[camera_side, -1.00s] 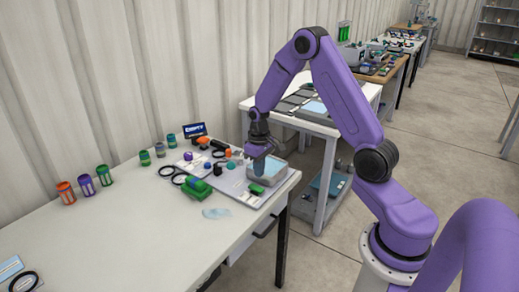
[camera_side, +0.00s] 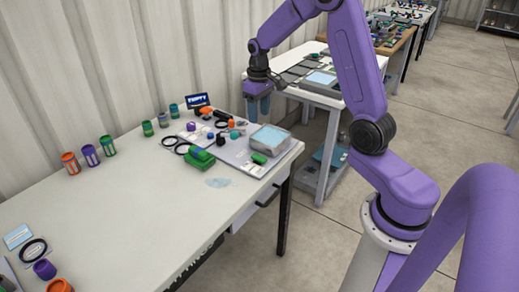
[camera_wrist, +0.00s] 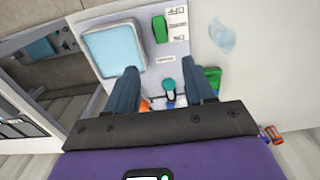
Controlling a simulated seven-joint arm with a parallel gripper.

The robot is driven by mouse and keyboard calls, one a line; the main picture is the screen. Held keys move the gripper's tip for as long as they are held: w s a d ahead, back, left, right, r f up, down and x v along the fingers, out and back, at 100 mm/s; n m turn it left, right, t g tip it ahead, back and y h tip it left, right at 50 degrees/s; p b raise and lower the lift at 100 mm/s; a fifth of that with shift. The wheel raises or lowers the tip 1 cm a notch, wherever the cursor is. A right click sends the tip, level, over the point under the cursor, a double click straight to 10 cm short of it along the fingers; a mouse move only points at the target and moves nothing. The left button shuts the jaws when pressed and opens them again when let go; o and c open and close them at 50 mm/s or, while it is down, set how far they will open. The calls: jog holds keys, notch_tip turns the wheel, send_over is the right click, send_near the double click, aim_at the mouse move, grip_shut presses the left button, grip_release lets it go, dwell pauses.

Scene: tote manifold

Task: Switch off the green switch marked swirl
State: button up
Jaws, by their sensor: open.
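A small green switch (camera_side: 259,158) sits on the front right part of a pale board (camera_side: 232,155) on the white table. In the wrist view the green switch (camera_wrist: 160,29) lies beside OFF and ON labels (camera_wrist: 177,25). A small label plate (camera_wrist: 166,60) is near it, its lettering too small to read surely. My gripper (camera_side: 258,108) is open and empty, raised above the back of the board. In the wrist view my gripper (camera_wrist: 163,85) has its fingers apart, with the switch beyond the fingertips.
A grey container with a pale blue top (camera_side: 270,138) stands beside the switch. A larger green block (camera_side: 201,157), black rings and small coloured parts crowd the board's left side. Several coloured canisters (camera_side: 90,155) stand along the wall.

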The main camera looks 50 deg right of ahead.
aim_at(259, 157)
notch_tip(259, 157, down, 16)
jog(key=shift+f, duration=0.2)
dwell(0.4)
